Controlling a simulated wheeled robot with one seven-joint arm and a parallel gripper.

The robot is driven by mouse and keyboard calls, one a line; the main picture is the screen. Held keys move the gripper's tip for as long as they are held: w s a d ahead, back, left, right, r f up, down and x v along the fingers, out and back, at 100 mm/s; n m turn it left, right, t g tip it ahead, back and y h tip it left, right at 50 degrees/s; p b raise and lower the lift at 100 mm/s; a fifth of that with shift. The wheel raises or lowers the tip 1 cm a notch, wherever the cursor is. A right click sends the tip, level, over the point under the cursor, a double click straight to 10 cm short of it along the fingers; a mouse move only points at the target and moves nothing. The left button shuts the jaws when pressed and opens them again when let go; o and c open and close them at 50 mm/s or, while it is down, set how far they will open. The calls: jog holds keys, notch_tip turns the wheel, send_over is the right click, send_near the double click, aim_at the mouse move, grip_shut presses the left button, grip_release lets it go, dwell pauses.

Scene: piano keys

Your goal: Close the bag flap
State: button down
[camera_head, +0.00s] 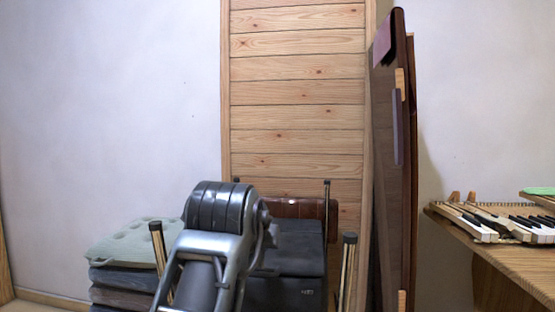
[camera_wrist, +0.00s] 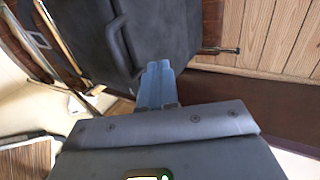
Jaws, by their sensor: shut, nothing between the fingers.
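A dark grey-black bag (camera_head: 290,262) stands low in front of the wooden panel, partly hidden by my arm. A reddish-brown piece (camera_head: 300,207) shows behind its top edge; I cannot tell whether it is the flap. In the wrist view the bag's dark body (camera_wrist: 165,28) fills the upper middle, with a curved black handle (camera_wrist: 117,42) on its face. My gripper (camera_wrist: 156,66) is shut and empty, its blue-grey fingertips pointing at the bag's lower edge. I cannot tell if they touch. In the head view my gripper is hidden behind my arm.
Stacked cushions (camera_head: 130,245) stand left of the bag. A tall dark brown panel (camera_head: 392,170) leans at the right. A wooden bench with piano keys (camera_head: 490,222) is at the far right.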

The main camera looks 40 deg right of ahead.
aim_at(258, 273)
jog(key=shift+t+h, duration=0.7)
jog(key=shift+h, duration=0.2)
jog(key=shift+s+a+f+b, duration=0.1)
jog(key=shift+a+f+b, duration=0.05)
jog(key=shift+f+b, duration=0.9)
jog(key=shift+s+a+f+b, duration=0.15)
jog(key=shift+f+b, duration=0.55)
jog(key=shift+b, duration=0.6)
jog(key=shift+s+a+f+b, duration=0.1)
jog(key=shift+f+b, duration=0.8)
jog(key=shift+b, duration=0.25)
jog(key=shift+f, duration=0.1)
